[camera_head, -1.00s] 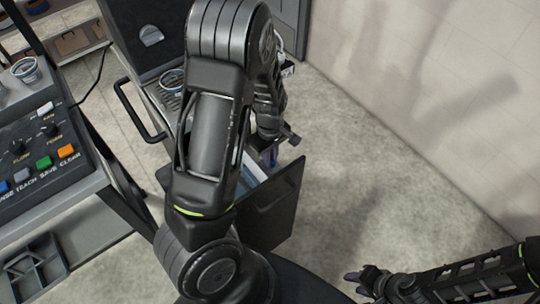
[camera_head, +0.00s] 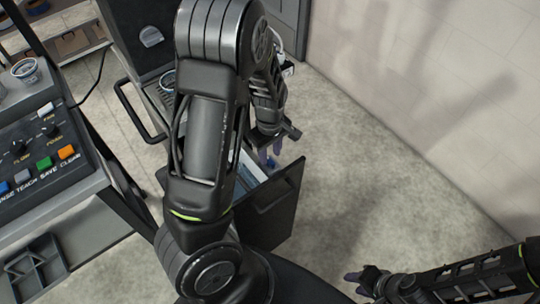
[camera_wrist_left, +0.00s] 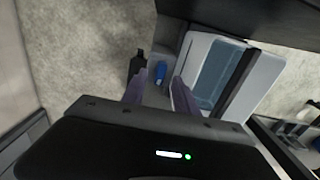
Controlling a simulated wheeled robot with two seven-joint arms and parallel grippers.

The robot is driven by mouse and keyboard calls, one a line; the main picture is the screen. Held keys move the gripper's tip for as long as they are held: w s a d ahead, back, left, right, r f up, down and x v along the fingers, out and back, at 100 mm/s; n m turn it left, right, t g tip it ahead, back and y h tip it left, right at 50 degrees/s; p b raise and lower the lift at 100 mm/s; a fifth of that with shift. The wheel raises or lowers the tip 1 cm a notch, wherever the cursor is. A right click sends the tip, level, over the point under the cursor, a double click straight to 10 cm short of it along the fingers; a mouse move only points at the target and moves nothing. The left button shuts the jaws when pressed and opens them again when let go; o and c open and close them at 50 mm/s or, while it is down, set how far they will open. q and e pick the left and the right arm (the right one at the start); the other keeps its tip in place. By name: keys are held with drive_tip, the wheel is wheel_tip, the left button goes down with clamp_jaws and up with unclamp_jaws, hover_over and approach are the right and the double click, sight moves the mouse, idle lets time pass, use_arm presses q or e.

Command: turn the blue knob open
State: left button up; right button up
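The blue knob (camera_wrist_left: 161,72) is a small blue piece in the left wrist view, on a grey strip beside a pale panel. My left gripper (camera_wrist_left: 159,80) is open, and its two purple fingers stand apart. The knob shows in the gap near the fingertips; I cannot tell whether they touch it. In the head view the left gripper (camera_head: 270,152) points down above an open black-fronted drawer, partly behind my arm. Something blue shows just under the fingers. My right gripper (camera_head: 356,281) is low at the right over the floor; its opening is too small to read.
The open drawer (camera_head: 268,212) has a tall black front near my left arm. A button panel (camera_head: 45,150) stands at the left. A black handle (camera_head: 140,110) juts from the cabinet. A black part (camera_wrist_left: 139,65) sits left of the knob. The floor at right is clear.

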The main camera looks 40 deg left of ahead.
sight(270, 160)
use_arm(q)
wheel_tip(270, 160, up, 5)
drive_tip(key=shift+r, duration=0.2)
idle(0.6)
